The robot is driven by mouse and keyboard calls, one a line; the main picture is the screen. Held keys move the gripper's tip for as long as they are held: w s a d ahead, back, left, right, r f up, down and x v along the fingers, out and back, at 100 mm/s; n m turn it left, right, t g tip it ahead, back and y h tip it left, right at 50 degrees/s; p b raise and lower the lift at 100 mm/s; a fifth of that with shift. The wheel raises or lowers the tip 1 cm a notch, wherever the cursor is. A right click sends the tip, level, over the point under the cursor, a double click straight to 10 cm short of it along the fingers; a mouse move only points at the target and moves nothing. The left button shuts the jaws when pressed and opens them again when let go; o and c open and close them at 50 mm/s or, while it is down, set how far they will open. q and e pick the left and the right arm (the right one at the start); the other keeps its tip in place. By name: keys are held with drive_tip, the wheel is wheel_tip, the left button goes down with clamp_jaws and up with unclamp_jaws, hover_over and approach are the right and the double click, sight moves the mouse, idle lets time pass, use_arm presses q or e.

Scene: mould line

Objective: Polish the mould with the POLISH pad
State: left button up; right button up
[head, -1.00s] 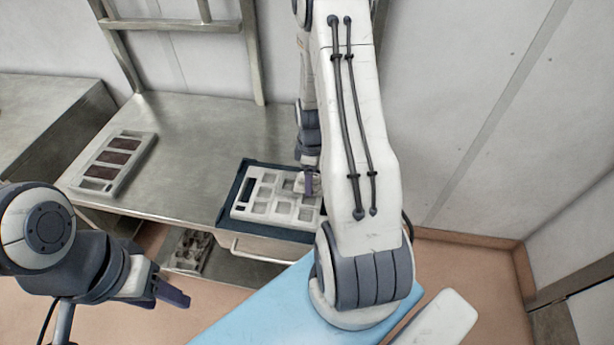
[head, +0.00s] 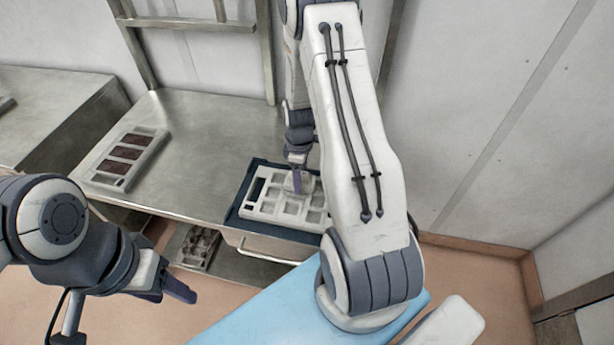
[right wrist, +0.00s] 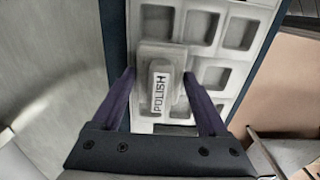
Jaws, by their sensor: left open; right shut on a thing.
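The mould (head: 258,208) is a pale tray with square cavities, lying on a dark blue mat or tray (head: 236,216) on the metal table. It also shows in the right wrist view (right wrist: 221,53). My right gripper (head: 298,184) is shut on the POLISH pad (right wrist: 160,88), a pale block with its label facing the wrist camera. The pad is over the mould's cavities; I cannot tell whether it touches the surface. My left gripper (head: 172,288) is open and empty, low at the left, apart from the table. My right arm hides part of the mould's right side.
A second mould with dark brown fillings (head: 130,152) lies on the metal table (head: 195,130) at the left. Another mould (head: 198,246) sits on the lower shelf. A drawer handle (head: 265,252) is below the table's front edge. The table between the two moulds is clear.

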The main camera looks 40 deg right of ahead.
sight(288, 178)
drive_tip(key=shift+w+a+f, duration=0.1)
drive_tip(key=shift+w+a, duration=1.1)
drive_tip(key=shift+w, duration=0.2)
